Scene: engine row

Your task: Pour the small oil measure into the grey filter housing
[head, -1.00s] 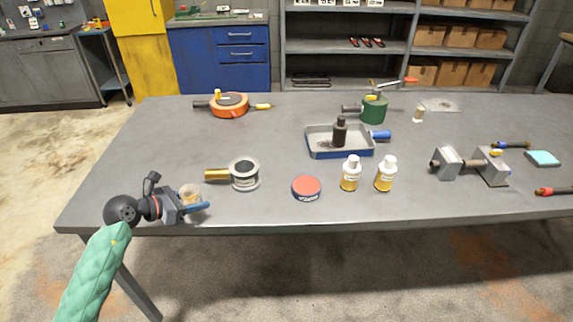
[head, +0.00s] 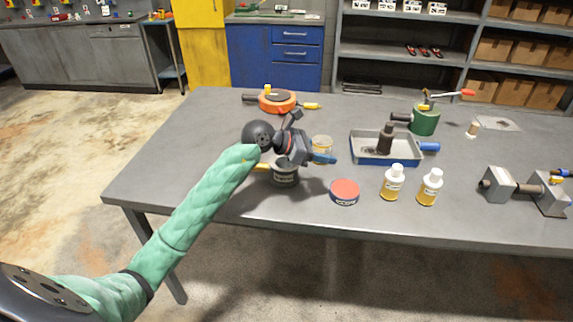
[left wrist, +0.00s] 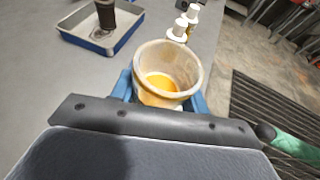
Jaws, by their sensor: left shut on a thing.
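The small oil measure (head: 323,145) is a clear cup. My left gripper (head: 325,158) is shut on it and holds it up above the table, roughly upright. In the left wrist view the measure (left wrist: 167,72) shows amber oil inside, between the blue fingers (left wrist: 160,98). The grey filter housing (head: 285,176) stands on the table below and slightly left of the measure in the head view. My gripper and arm hide its upper part. My right gripper is not in view.
A red-lidded tin (head: 344,192) and two oil bottles (head: 392,182) stand right of the housing. A blue-edged tray (head: 374,157) with a dark bottle (head: 385,138) lies behind them. An orange round can (head: 277,102) stands at the back. The table's front left is clear.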

